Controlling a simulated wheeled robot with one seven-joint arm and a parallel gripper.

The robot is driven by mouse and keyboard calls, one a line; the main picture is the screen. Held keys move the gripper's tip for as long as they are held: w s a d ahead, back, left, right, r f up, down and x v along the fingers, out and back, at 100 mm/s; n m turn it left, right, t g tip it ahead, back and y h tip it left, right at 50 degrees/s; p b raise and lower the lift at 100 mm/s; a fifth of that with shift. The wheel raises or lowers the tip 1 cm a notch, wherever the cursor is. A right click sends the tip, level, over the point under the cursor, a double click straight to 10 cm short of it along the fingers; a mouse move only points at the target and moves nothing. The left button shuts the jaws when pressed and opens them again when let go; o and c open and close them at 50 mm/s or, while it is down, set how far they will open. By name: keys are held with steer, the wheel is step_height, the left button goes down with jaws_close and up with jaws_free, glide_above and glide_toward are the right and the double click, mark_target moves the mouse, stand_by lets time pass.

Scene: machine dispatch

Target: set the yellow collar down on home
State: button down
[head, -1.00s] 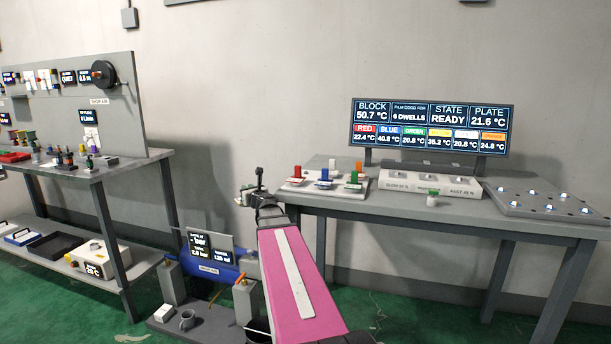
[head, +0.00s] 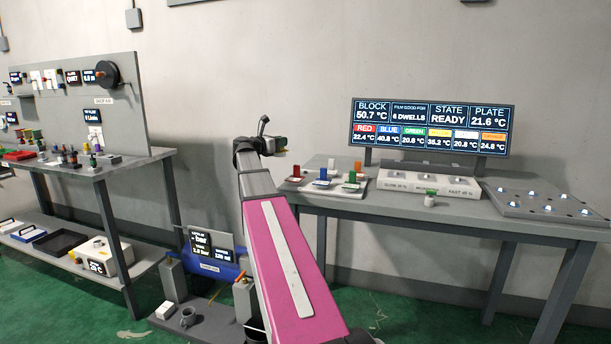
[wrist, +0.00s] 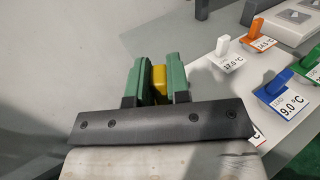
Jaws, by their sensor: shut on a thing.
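My gripper (wrist: 159,66) has green fingers in the wrist view and is shut on the yellow collar (wrist: 159,79), of which only a part shows between them. In the head view my gripper (head: 280,144) is above the left end of the right-hand table, and I cannot make out the collar there. A rack (head: 340,190) on that table carries red (head: 296,171), blue (head: 322,174), green (head: 351,177), white and orange pieces with small readout cards. No place marked home can be read; I cannot tell which spot it is.
A tilted plate with lit spots (head: 540,203) lies at the right. A display (head: 430,125) stands behind. The left bench (head: 110,168) is crowded.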

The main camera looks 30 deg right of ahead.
step_height(320, 180, up, 4)
steer(key=s+f+m+g, duration=0.1)
steer(key=s+m+g, duration=0.2)
steer(key=g, duration=0.2)
steer(key=shift+w+d+f, duration=0.15)
steer(key=shift+d+f, duration=1.6)
steer(key=shift+d, duration=0.1)
steer(key=shift+w+d+f, duration=0.2)
steer(key=shift+d+f, duration=1.55)
steer(key=shift+d, duration=0.05)
steer(key=shift+w+d+f, duration=0.15)
steer(key=shift+d+f, duration=1.6)
steer(key=shift+d, duration=0.1)
steer(key=shift+f, duration=0.55)
steer(key=c, duration=1.1)
jaws_free()
steer(key=shift+r, duration=0.55)
steer(key=a, duration=1.2)
steer(key=shift+w, duration=0.4)
